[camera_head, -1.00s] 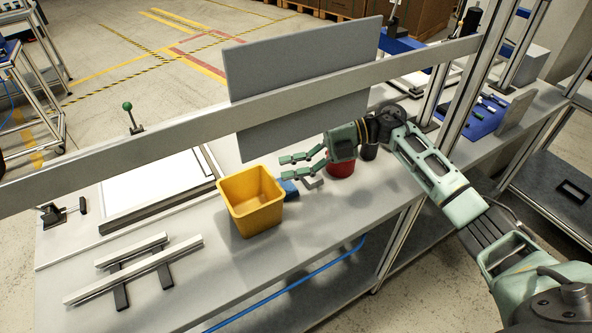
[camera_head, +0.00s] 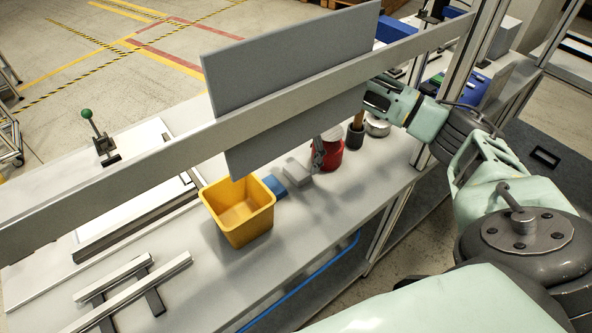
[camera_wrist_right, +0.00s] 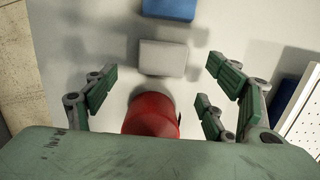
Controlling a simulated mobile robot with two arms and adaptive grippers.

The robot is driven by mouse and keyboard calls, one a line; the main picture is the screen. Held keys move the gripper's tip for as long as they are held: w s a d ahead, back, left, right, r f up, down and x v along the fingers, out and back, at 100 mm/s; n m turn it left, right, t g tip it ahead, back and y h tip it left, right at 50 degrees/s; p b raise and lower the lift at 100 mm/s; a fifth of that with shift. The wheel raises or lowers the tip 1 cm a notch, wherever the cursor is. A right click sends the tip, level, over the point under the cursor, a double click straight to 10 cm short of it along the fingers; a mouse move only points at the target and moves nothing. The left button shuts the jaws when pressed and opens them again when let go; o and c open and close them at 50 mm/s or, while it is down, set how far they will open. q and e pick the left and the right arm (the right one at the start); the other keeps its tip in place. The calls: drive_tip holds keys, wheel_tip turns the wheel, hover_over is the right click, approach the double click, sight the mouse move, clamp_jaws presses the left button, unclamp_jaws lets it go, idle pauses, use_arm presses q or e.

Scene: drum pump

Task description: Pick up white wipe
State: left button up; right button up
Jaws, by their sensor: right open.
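A whitish-grey block, which looks like the white wipe (camera_head: 298,169), lies on the workbench between a blue block (camera_head: 273,187) and a red can (camera_head: 328,157). In the right wrist view the wipe (camera_wrist_right: 163,58) lies ahead, between and beyond the spread fingers. My right gripper (camera_head: 318,153) is mostly hidden behind the grey panel in the head view; only finger parts show below it. In the right wrist view the right gripper (camera_wrist_right: 162,70) is open and empty, with the red can (camera_wrist_right: 150,114) close below the palm. My left gripper is not in view.
A yellow bin (camera_head: 240,222) stands left of the blue block. The grey panel (camera_head: 290,70) and metal crossbar (camera_head: 120,165) pass in front of the arm. A dark cup (camera_head: 355,136) stands right of the can. The bench front is mostly clear.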

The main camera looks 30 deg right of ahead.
sight(298, 170)
drive_tip(key=shift+a+f+p, duration=0.25)
drive_tip(key=shift+f+p, duration=0.1)
drive_tip(key=shift+f, duration=0.8)
drive_tip(key=shift+a+f+p, duration=0.2)
drive_tip(key=shift+f+p, duration=0.1)
drive_tip(key=shift+f, duration=0.8)
drive_tip(key=shift+c, duration=0.3)
drive_tip(key=shift+w, duration=0.1)
drive_tip(key=c, duration=1)
